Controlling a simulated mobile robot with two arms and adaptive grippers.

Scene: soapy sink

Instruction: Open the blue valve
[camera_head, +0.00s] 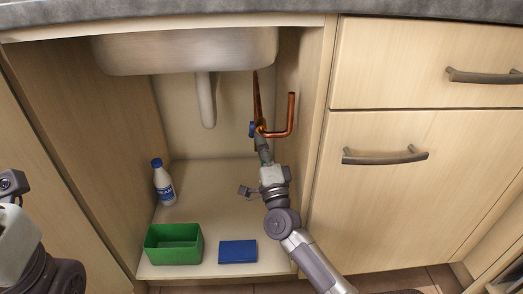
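The blue valve (252,129) sits on the copper pipe (291,112) at the back of the open cabinet, below the sink. Only a small blue part of it shows. My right gripper (262,140) is at the valve and pipe, with its arm reaching in from the lower right. Its fingers are small and partly merged with the pipe, so I cannot tell whether they grip the valve. My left gripper (12,188) is at the far left edge, outside the cabinet, partly cut off.
A steel sink basin (188,52) with a grey drain pipe (205,100) hangs above. A white bottle with a blue cap (164,185), a green bin (173,259) and a blue block (238,251) stand on the cabinet floor (205,225). Drawers with handles (385,157) are at right.

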